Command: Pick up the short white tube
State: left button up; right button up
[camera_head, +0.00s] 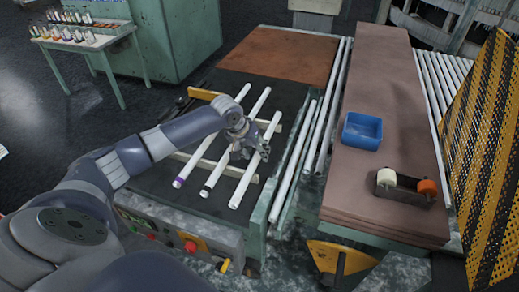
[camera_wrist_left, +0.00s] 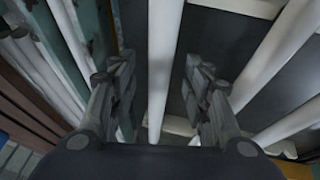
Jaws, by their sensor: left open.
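The short white tube (camera_head: 246,182) is the rightmost of three tubes lying side by side on a dark bench top, and it has no coloured band. My left gripper (camera_head: 257,149) is over its middle stretch, which it partly hides. In the left wrist view the tube (camera_wrist_left: 163,60) runs between the two open fingers of my left gripper (camera_wrist_left: 157,80), with a gap on both sides. How far the fingertips are above the bench is hard to tell. My right gripper is not in view.
A tube with a black band (camera_head: 217,170) lies close to the left, and one with a purple band (camera_head: 188,168) beyond it. Pale cross strips (camera_head: 207,164) lie under the tubes. A blue bin (camera_head: 362,131) and a tape dispenser (camera_head: 404,187) stand on the brown table (camera_head: 378,80) to the right.

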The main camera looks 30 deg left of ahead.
pick_arm(q)
jog(key=shift+w+f, duration=0.2)
jog(key=shift+f, duration=0.15)
grip_shut()
jog(key=shift+r, duration=0.15)
jog(key=shift+r+b, duration=0.45)
jog(key=shift+r, duration=0.1)
notch_tip(320, 180, up, 2)
jog(key=shift+s+a+r+b, duration=0.1)
jog(key=shift+s+b, duration=0.05)
jog(key=shift+b, duration=0.4)
jog(key=s+a+r+b, duration=0.1)
jog(key=s+a+b, duration=0.4)
jog(key=s+a, duration=0.3)
jog(key=shift+s+a+r, duration=0.2)
jog(key=shift+s+a, duration=0.2)
jog(key=shift+s, duration=2)
